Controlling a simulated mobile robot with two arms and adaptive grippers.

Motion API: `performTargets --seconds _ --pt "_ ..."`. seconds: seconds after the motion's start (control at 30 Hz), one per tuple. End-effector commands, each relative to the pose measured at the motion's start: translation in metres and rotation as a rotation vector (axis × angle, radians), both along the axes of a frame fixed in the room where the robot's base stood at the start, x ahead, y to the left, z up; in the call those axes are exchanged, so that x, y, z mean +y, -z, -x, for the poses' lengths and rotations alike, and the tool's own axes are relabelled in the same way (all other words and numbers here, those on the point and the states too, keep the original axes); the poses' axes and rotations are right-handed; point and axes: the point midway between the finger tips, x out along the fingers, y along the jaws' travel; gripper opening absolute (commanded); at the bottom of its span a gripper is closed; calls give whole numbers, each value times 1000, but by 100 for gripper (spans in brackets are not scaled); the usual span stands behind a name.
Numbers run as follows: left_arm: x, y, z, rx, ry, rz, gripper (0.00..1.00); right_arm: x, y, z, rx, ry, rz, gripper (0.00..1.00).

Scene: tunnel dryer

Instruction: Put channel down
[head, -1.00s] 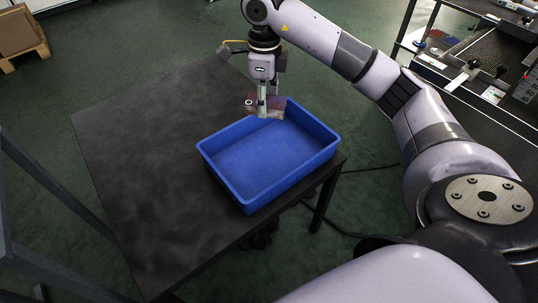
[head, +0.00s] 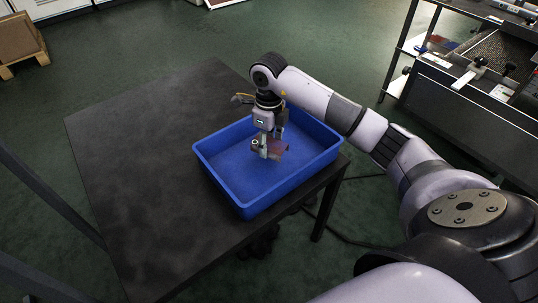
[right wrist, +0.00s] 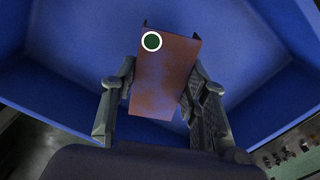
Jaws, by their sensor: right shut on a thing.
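The channel (right wrist: 165,78) is a brownish-red, slightly bent metal piece with a round hole ringed in white near one end. In the right wrist view it sits between both fingers of my right gripper (right wrist: 160,105), which is shut on it. In the head view my right gripper (head: 267,150) points down inside the blue bin (head: 225,183), with the channel (head: 279,148) at its fingertips. I cannot tell whether the channel touches the bin floor. My left gripper is not in view.
The blue bin stands on a black table (head: 130,180), near its right edge. The left part of the table is clear. A dryer machine with a conveyor (head: 490,70) stands at the upper right. A cardboard box on a pallet (head: 18,45) is at the upper left.

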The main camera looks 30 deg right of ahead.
Motion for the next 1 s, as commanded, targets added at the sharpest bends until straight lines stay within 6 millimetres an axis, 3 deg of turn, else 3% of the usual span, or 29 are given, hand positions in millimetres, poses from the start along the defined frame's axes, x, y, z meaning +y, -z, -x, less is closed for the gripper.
performTargets --seconds 0.33,0.8,0.83,1.0 --pt "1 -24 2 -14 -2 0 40 0 42 0 0 0 -1 9" --pt "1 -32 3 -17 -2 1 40 0 48 0 -1 0 0 9" --pt "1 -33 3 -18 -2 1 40 0 48 0 0 0 1 42" --pt "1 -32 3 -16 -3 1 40 0 48 0 0 0 1 54"
